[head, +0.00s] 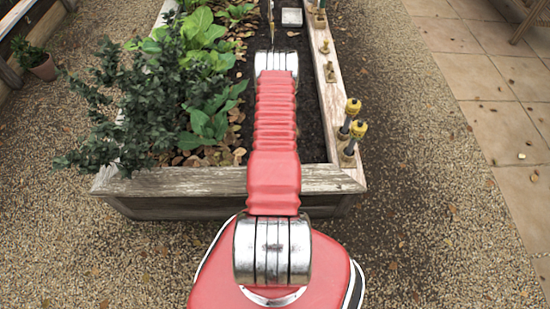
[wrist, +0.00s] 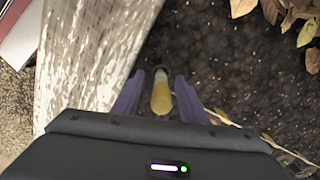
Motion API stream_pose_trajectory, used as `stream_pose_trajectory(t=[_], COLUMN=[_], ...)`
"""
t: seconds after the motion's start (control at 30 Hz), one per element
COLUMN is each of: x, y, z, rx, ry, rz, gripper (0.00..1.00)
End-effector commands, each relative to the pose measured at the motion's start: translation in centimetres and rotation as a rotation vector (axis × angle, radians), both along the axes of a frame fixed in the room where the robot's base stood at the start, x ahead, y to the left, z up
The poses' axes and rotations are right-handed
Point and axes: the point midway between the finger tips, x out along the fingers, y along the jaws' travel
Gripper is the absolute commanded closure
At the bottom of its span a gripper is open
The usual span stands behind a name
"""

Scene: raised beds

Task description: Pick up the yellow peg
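In the wrist view, the yellow peg (wrist: 161,97) shows between the two purple fingers of my gripper (wrist: 158,92), over dark soil beside a weathered wooden rim. The fingers are spread, with a visible gap on each side of the peg. I cannot tell how far the peg is below the fingertips, or whether it stands or lies. In the head view, my red arm reaches forward over the bed, and I cannot make out this peg or my fingertips there.
The wooden raised bed (head: 215,181) holds leafy plants (head: 150,95) on its left and bare soil on its right. Two yellow-topped items (head: 352,108) stand at its near right corner, with small brass-coloured fittings (head: 330,72) further along the rim. A pale square block (head: 291,17) lies at the back.

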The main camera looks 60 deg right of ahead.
Motion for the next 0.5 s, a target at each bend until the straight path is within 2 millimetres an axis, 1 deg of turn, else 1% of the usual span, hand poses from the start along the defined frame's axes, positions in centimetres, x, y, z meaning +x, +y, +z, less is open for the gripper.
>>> stream_pose_trajectory(t=[0.37, 0.5], x=[-0.04, -0.04], y=[0.01, 0.0], z=[0.02, 0.02], rx=[0.0, 0.0], ry=[0.0, 0.0], rz=[-0.001, -0.001], gripper=[0.61, 0.71])
